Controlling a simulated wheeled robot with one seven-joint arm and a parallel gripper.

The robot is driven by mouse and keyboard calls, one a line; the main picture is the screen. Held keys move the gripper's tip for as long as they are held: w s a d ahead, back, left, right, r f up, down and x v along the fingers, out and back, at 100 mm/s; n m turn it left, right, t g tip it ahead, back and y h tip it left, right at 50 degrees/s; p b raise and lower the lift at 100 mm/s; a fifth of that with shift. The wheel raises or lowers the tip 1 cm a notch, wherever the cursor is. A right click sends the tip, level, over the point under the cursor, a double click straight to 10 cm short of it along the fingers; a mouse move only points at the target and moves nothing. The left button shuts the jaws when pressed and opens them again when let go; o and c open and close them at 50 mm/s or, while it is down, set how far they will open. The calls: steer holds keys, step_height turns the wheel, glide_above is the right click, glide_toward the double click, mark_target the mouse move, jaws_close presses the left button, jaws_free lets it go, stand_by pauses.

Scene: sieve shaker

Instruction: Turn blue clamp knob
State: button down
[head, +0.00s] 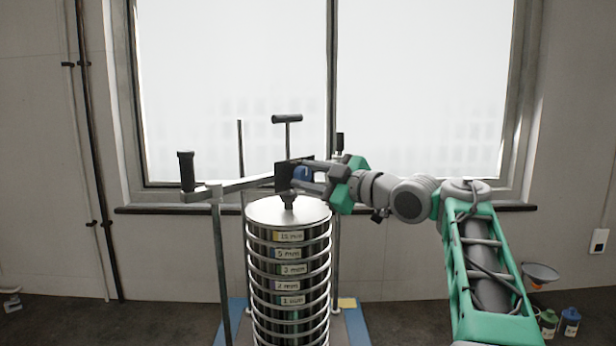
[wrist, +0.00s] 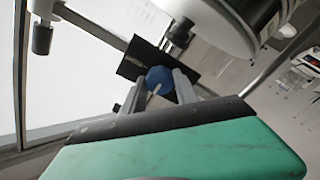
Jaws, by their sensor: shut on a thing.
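The blue clamp knob (head: 302,174) sits at the clamp on the crossbar above the sieve stack in the head view, partly hidden by my fingers. In the wrist view the round blue knob (wrist: 160,79) shows between my two fingers. My gripper (head: 305,178) reaches in from the right and is shut on the knob. It also shows in the wrist view (wrist: 160,88). A black plate (wrist: 140,61) stands just behind the knob. The sieve stack (head: 289,213) has a grey lid with a small dark knob on top and labelled rings below.
A crossbar with an upright black handle (head: 186,171) extends left, and a T-handle (head: 287,119) rises behind. Metal posts (head: 222,270) flank the stack. A window fills the back. A funnel (head: 540,273) and bottles (head: 570,318) are at the lower right.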

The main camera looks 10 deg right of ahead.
steer(key=shift+m, duration=0.5)
steer(key=m, duration=0.3)
steer(key=shift+m+p, duration=0.3)
steer(key=shift+m, duration=0.1)
steer(key=m+p, duration=0.1)
steer(key=m, duration=0.3)
steer(key=shift+m, duration=0.3)
steer(key=m+p, duration=0.2)
steer(key=m, duration=0.3)
steer(key=shift+m+t, duration=0.3)
steer(key=shift+t, duration=0.1)
steer(key=shift+m+p, duration=0.7)
steer(key=shift+m, duration=1)
steer(key=shift+f, duration=0.1)
steer(key=c, duration=0.9)
jaws_free()
